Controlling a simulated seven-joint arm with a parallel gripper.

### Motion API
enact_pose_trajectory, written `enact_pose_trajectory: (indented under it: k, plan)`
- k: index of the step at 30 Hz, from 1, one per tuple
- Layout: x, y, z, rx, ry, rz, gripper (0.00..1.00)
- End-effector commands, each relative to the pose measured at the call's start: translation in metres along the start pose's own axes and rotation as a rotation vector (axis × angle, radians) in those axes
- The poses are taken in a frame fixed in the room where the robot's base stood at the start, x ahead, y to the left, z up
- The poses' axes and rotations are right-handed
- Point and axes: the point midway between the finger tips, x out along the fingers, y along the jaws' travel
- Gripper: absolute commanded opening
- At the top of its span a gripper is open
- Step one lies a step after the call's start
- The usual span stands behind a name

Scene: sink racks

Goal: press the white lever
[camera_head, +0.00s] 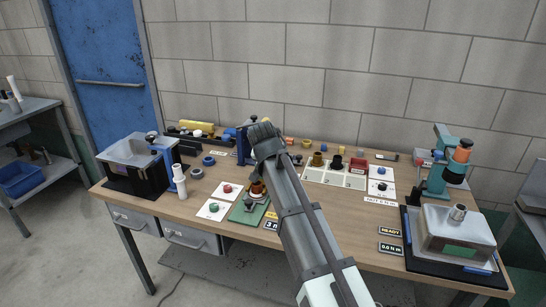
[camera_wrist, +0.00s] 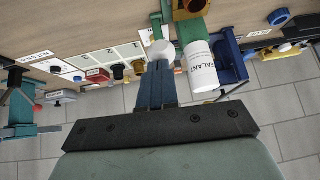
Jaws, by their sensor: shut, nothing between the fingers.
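In the wrist view my gripper (camera_wrist: 158,64) has its two blue-grey fingers together, with nothing between them. A white rounded piece (camera_wrist: 160,48) shows right at the fingertips. It may be the end of the white lever, but its length is hidden and I cannot tell whether the fingers touch it. Beside it is a white cylinder marked SEALANT (camera_wrist: 201,68), next to a blue stand (camera_wrist: 232,62). A green piece with an orange-brown part (camera_wrist: 192,8) lies beyond. In the head view my arm covers this spot; the blue stand (camera_head: 243,146) shows left of my wrist, and the fingers are hidden.
A green plate (camera_head: 249,212) with a brass part is in front of the stand. A black box (camera_head: 140,170) and white bottle (camera_head: 179,181) are left. A white tray (camera_head: 335,177), a teal press (camera_head: 440,165) and a scale (camera_head: 455,240) are right. A brick wall stands behind.

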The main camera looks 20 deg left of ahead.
Motion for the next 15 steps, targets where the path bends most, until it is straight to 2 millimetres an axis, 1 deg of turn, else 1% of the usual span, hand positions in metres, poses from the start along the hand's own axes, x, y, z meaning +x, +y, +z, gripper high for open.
enact_pose_trajectory:
  k: [6,15]
  plan:
    - [0.0067,0.0004,0.0059,0.0,-0.003,0.0,0.0]
    - [0.0088,0.0005,0.0083,0.0,-0.007,0.001,0.0]
